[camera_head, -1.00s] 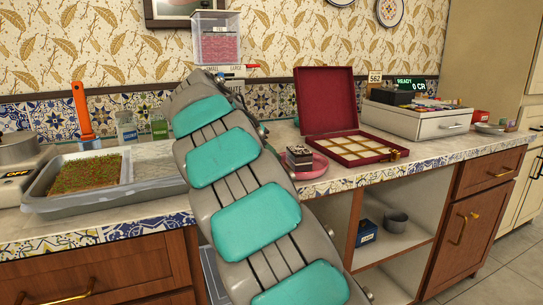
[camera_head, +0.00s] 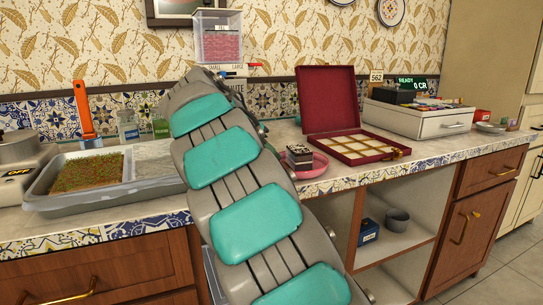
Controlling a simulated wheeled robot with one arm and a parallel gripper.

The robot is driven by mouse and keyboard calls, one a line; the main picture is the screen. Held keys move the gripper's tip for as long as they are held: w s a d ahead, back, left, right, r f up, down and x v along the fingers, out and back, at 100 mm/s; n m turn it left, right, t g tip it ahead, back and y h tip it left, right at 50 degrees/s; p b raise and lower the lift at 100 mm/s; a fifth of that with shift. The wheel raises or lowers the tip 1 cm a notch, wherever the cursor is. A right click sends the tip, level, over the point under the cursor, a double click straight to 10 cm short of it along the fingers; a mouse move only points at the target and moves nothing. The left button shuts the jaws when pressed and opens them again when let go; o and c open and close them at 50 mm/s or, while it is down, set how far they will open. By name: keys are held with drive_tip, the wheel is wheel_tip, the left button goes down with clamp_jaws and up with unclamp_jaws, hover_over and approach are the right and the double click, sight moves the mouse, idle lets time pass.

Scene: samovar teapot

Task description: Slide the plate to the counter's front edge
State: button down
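A pink plate (camera_head: 316,170) sits on the counter (camera_head: 330,184) near its front edge, just right of my arm. A dark slice of layered cake with a pale top (camera_head: 300,156) rests on the plate. My arm covers the left part of the plate's surroundings. My gripper is hidden behind my own arm, so its fingers and whatever they touch cannot be seen.
An open red box (camera_head: 327,97) with pale compartments stands right of the plate, close to it. A grey tray of sprouts (camera_head: 165,187) is at the left. A white drawer unit (camera_head: 418,120) stands further right. Open shelves lie below the counter.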

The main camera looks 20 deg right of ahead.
drive_tip(key=shift+a, duration=0.25)
drive_tip(key=c, duration=0.9)
unclamp_jaws()
drive_tip(key=shift+c, duration=0.2)
drive_tip(key=shift+v, duration=3.9)
drive_tip(key=shift+s, duration=0.1)
